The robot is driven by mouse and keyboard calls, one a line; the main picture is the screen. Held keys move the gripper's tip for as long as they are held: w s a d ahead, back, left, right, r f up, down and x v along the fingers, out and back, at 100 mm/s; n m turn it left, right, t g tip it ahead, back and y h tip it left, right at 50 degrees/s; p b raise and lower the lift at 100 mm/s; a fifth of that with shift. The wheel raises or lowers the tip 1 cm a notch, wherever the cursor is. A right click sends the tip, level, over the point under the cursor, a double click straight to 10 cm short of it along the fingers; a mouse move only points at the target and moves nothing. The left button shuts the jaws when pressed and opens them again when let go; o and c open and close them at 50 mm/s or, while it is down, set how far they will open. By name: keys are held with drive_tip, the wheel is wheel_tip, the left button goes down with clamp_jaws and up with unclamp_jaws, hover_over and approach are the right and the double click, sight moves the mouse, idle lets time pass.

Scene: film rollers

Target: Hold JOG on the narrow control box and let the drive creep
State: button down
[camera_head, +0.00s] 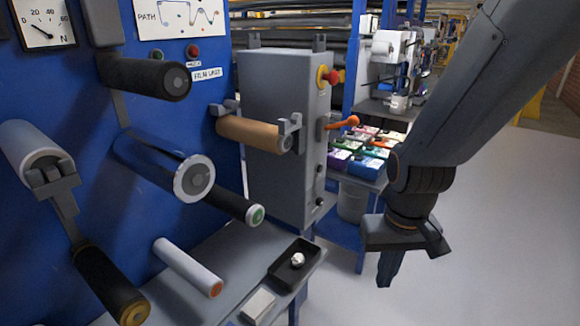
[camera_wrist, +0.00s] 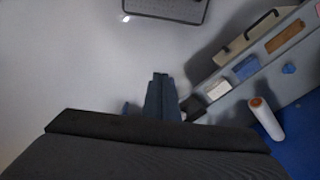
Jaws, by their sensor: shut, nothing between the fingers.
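The narrow grey control box (camera_head: 275,90) stands beside the blue panel in the head view. Its narrow right face carries a red mushroom button on a yellow base (camera_head: 328,76), an orange lever (camera_head: 343,123) and small dark controls low down (camera_head: 320,172). Lettering is too small to read, so I cannot tell which control is JOG. My gripper (camera_head: 386,283) hangs to the right of the box and below the lever, pointing down, apart from everything. In the wrist view my gripper (camera_wrist: 160,78) has its fingers together and empty, above the floor.
A grey shelf (camera_head: 228,262) below holds a black tray (camera_head: 283,278) and a white block (camera_head: 258,306). Coloured boxes (camera_head: 371,163) stand behind. Floor at right is clear.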

sight(320, 169)
drive_tip(key=shift+w, duration=0.15)
drive_tip(key=w+d+f+n+t+y+b, duration=0.1)
drive_tip(key=w+t, duration=0.5)
drive_tip(key=w, duration=0.8)
drive_tip(key=w+d+f+n+t+b, duration=0.1)
drive_tip(key=w+n+t+b, duration=0.3)
drive_tip(key=w, duration=1.1)
drive_tip(key=w+d+f+n+t+y+b, duration=0.1)
drive_tip(key=w+f+n+t+b, duration=0.2)
drive_tip(key=w, duration=1.2)
drive_tip(key=n+t, duration=0.3)
drive_tip(key=t, duration=0.1)
drive_tip(key=shift+d+f+t+y, duration=0.3)
drive_tip(key=shift+d+f+t, duration=0.05)
drive_tip(key=shift+d+t, duration=0.05)
drive_tip(key=shift+w, duration=0.1)
drive_tip(key=w+a+b, duration=0.2)
drive_tip(key=w+a, duration=0.3)
drive_tip(key=a, duration=0.2)
